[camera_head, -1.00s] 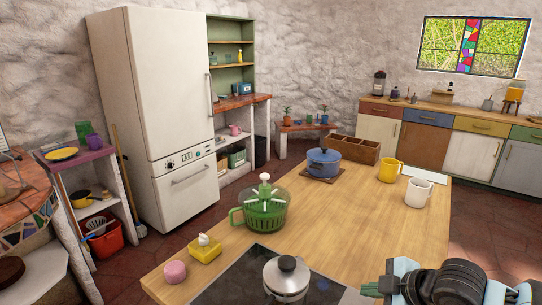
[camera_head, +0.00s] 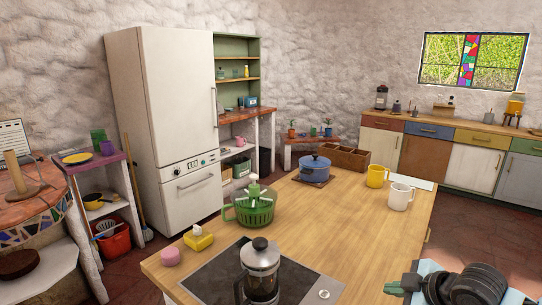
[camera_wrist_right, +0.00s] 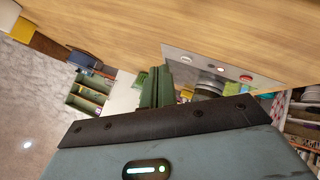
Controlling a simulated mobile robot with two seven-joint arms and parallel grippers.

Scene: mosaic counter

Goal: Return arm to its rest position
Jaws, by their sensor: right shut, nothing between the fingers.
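My right gripper (camera_head: 398,287) shows at the bottom right of the head view, beside the right side of the wooden counter (camera_head: 345,230). Its green fingers are together and empty. In the right wrist view the closed green fingers (camera_wrist_right: 157,88) show against the counter's edge, clear of any object. Most of my right arm is cut off by the bottom of the head view. My left gripper is in neither view.
Open floor (camera_head: 475,245) lies right of the counter.

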